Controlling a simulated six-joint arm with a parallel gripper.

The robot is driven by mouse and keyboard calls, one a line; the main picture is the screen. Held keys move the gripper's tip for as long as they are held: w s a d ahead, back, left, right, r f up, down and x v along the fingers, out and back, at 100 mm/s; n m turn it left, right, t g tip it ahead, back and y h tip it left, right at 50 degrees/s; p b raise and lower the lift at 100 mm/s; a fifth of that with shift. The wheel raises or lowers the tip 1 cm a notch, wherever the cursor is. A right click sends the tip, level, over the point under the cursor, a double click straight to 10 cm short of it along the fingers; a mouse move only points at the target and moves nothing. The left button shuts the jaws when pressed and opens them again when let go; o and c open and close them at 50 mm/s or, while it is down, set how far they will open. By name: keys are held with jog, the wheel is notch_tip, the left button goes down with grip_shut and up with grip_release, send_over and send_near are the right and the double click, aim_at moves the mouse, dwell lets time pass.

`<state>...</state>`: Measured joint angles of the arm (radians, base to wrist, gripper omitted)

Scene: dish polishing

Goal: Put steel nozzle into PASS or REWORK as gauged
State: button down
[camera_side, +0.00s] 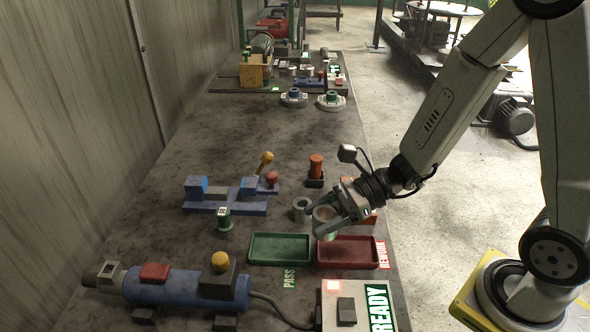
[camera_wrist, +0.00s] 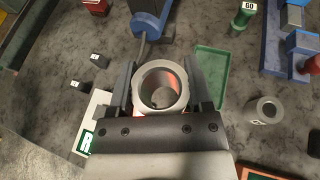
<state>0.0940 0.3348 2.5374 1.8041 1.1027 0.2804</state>
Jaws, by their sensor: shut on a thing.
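The steel nozzle (camera_wrist: 183,88), a short grey ring, is held upright between the two jaws of my gripper (camera_wrist: 161,90), its bore facing the wrist camera with red showing inside. In the side view my gripper (camera_side: 338,215) holds it above the table, just behind the red REWORK tray (camera_side: 347,252). The green PASS tray (camera_side: 279,248) lies left of that tray and looks empty; it also shows in the wrist view (camera_wrist: 213,76). A second grey ring (camera_side: 301,205) stands on the table beside the gripper (camera_wrist: 265,110). A green gauge marked GO (camera_side: 224,220) stands farther left.
A red-orange gauge (camera_side: 316,165) stands in a dark base behind the gripper. A blue fixture (camera_side: 225,203) with a yellow-knobbed lever is at left. A blue motor unit (camera_side: 185,287) and a READY panel (camera_side: 350,305) are in front. The table's far middle is clear.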

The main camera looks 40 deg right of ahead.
jog(key=shift+s+a+n+g, duration=0.3)
jog(key=shift+s+a+g, duration=0.1)
jog(key=shift+g, duration=0.1)
jog(key=shift+w, duration=0.1)
jog(key=w+a+f, duration=0.1)
jog(key=w+f, duration=0.1)
jog(key=w, duration=0.1)
jog(key=w+a+f, duration=0.1)
jog(key=w+f, duration=0.2)
jog(key=w, duration=0.1)
jog(key=w+a+f, duration=0.1)
jog(key=w+f, duration=0.2)
jog(key=w, duration=0.1)
jog(key=shift+w+a, duration=0.25)
jog(key=shift+w+a+f, duration=0.15)
jog(key=shift+w+f, duration=0.45)
jog(key=shift+w+a+f, duration=0.1)
jog(key=shift+w+f, duration=0.15)
jog(key=shift+f, duration=1.6)
